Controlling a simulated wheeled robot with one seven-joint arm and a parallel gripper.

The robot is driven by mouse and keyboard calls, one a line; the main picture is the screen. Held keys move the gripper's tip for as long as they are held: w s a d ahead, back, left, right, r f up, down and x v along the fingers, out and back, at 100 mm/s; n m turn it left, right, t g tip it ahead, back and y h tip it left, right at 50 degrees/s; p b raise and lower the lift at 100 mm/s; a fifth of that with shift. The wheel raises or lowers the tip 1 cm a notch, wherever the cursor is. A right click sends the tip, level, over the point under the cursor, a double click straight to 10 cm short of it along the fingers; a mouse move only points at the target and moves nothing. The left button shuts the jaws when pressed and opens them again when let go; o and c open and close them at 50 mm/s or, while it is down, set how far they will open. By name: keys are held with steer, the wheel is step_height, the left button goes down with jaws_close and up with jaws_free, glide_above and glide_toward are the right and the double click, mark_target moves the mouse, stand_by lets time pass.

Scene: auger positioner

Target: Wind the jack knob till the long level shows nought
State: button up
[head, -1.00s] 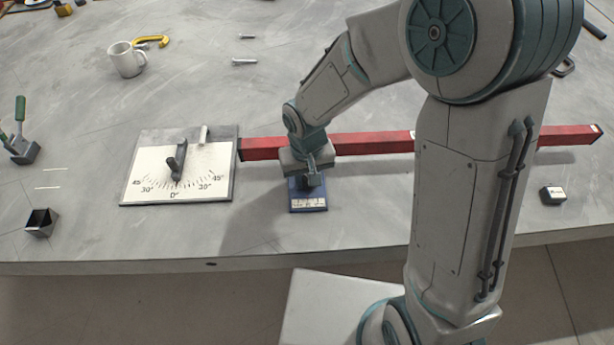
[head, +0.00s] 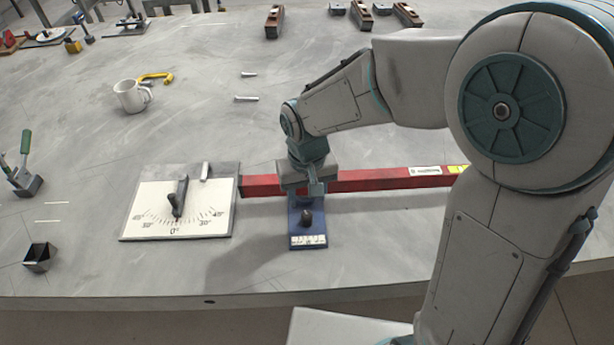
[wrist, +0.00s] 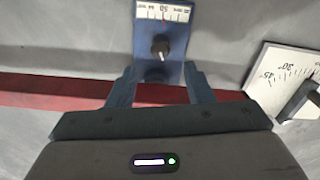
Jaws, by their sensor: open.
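The black jack knob (head: 306,217) stands on a small blue base (head: 307,232) with a white scale strip at its near end. In the wrist view the knob (wrist: 160,48) shows just beyond my fingertips, roughly centred between them and not gripped. My gripper (head: 308,190) is open and empty, above the far part of the blue base; its spread fingers show in the wrist view (wrist: 160,78). The long red level (head: 385,181) lies behind, partly hidden by my gripper and arm. It bears a white label and a yellow patch; its reading is too small to make out.
A white angle plate (head: 150,215) with a dark pointer stands left of the blue base. A mug (head: 130,96), a yellow clamp (head: 155,77) and bolts (head: 247,99) lie farther back. A dark open box (head: 39,257) sits front left, near the table edge.

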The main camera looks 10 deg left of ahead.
mark_target(307, 214)
step_height(307, 214, up, 6)
steer(key=shift+f, duration=0.25)
stand_by(0.4)
steer(key=s+d+r+m+t, duration=0.1)
steer(key=s+d+r+m, duration=0.1)
steer(key=d, duration=0.9)
steer(key=s+d+r+m+t+p, duration=0.1)
steer(key=s+d+r+m, duration=0.2)
steer(key=d, duration=0.8)
steer(key=shift+s+d+r+t, duration=0.25)
steer(key=shift+s+d+t, duration=0.15)
steer(key=shift+s, duration=0.8)
steer(key=shift+a, duration=0.1)
